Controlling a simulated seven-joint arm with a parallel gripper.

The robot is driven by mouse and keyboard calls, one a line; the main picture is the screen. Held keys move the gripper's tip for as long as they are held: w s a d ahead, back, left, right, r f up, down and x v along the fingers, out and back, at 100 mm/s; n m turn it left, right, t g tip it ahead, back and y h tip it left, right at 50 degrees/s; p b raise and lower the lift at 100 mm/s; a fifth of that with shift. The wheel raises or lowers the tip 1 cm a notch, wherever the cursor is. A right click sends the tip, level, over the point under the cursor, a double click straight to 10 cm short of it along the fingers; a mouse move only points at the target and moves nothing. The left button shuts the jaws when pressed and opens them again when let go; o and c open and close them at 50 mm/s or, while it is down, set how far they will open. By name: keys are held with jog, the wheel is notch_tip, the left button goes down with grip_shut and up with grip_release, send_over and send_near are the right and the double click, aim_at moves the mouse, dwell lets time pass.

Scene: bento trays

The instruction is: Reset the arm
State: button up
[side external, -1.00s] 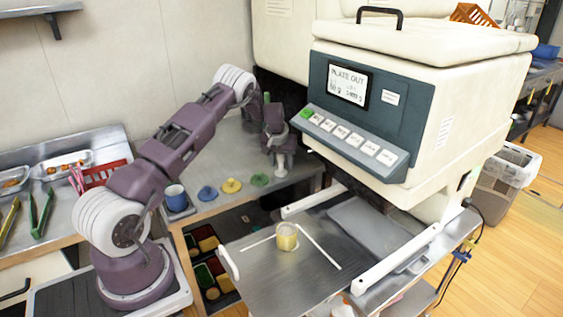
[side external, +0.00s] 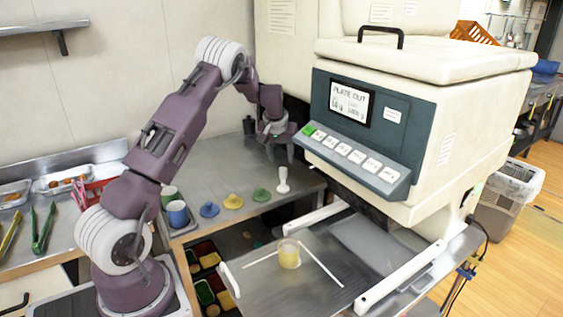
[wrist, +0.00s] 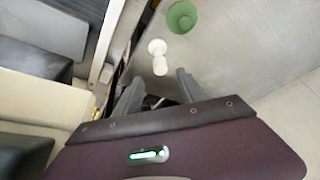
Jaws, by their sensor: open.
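My gripper (side external: 281,154) is open and empty over the back counter, in front of the white machine. In the wrist view its two fingers (wrist: 158,92) are spread apart. A white knobbed tool (side external: 283,181) stands upright on the counter just below the gripper, apart from it. It also shows in the wrist view (wrist: 158,58), beyond the fingertips. The arm is bent up and over from its base at the left.
Green (side external: 261,195), yellow (side external: 233,202) and blue (side external: 209,210) lids lie in a row on the counter. A blue cup (side external: 177,214) and green cup (side external: 168,195) stand at its left. The machine (side external: 430,110) is close on the right. A yellow-filled cup (side external: 289,255) sits on the metal plate.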

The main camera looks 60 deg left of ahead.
jog(key=s+d+r+m+t, duration=0.1)
jog(key=s+d+r, duration=0.1)
jog(key=r, duration=0.4)
jog(key=s+d+r, duration=0.2)
jog(key=r, duration=0.4)
jog(key=s+d+r+m+h, duration=0.1)
jog(key=s+d+r, duration=0.2)
jog(key=d, duration=0.3)
jog(key=s+d+r+m, duration=0.1)
jog(key=s+d+r, duration=0.1)
jog(key=d+r, duration=0.3)
jog(key=s+d+m+t+h, duration=0.15)
jog(key=s+d+m, duration=0.25)
jog(key=s+d, duration=1.25)
jog(key=s+d+f+m, duration=0.2)
jog(key=s+d, duration=0.1)
jog(key=s, duration=0.5)
jog(key=shift+d+f+h, duration=0.3)
jog(key=shift+h, duration=0.05)
